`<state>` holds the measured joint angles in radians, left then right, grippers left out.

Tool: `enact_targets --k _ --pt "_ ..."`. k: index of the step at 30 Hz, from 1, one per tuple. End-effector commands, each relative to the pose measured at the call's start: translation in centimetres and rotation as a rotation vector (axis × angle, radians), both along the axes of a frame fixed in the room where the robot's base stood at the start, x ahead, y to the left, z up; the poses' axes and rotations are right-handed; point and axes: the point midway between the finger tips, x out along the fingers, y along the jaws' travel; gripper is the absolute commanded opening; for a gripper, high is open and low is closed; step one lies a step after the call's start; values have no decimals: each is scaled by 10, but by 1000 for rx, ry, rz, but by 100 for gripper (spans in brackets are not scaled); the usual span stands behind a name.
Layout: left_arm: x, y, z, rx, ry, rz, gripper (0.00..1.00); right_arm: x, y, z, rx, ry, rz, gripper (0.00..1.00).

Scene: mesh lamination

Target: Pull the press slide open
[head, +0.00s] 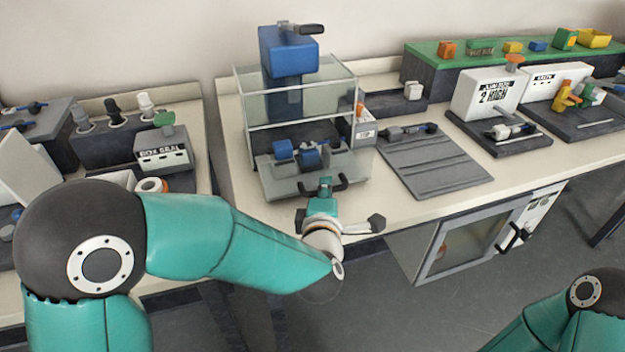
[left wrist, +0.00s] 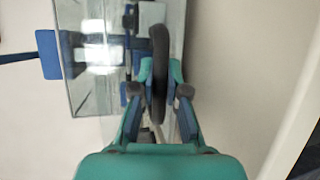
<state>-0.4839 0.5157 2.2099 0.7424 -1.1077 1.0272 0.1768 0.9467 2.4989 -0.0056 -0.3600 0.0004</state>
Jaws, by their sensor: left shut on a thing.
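The press has a blue head (head: 288,52) with a dark lever on top and a clear guard (head: 300,100). Its grey slide plate (head: 277,186) sticks out at the front below the guard and carries several blue and grey parts (head: 307,155). A black bar handle (head: 342,184) is at the plate's front edge. My left gripper (head: 325,186) is at this handle. In the left wrist view, its teal fingers (left wrist: 160,75) are shut on the dark handle (left wrist: 158,45), one on each side. The fingers hide part of the handle. My right gripper is out of view.
A ribbed grey mat (head: 435,168) lies right of the press. A box seal unit (head: 163,150) stands on the left bench. Labelled white stations (head: 487,95) and a green shelf (head: 480,60) stand at right. The floor (head: 400,310) before the bench is clear.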

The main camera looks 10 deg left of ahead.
Motion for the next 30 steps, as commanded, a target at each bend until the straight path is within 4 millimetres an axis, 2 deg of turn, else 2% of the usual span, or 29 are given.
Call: enact_targets --k 1,5,14,15,19,30 --pt "-10 -8 -5 1 4 -11 0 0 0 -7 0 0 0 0" --pt "-22 -13 -3 2 6 -7 0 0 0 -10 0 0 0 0" --pt "-23 -13 -3 3 8 -6 0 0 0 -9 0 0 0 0" --pt "-23 -13 -3 3 8 -6 18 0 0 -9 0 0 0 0" --pt "-23 -13 -2 3 6 -4 39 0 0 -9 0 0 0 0" --pt "-25 -14 0 2 2 -5 39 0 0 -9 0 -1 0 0"
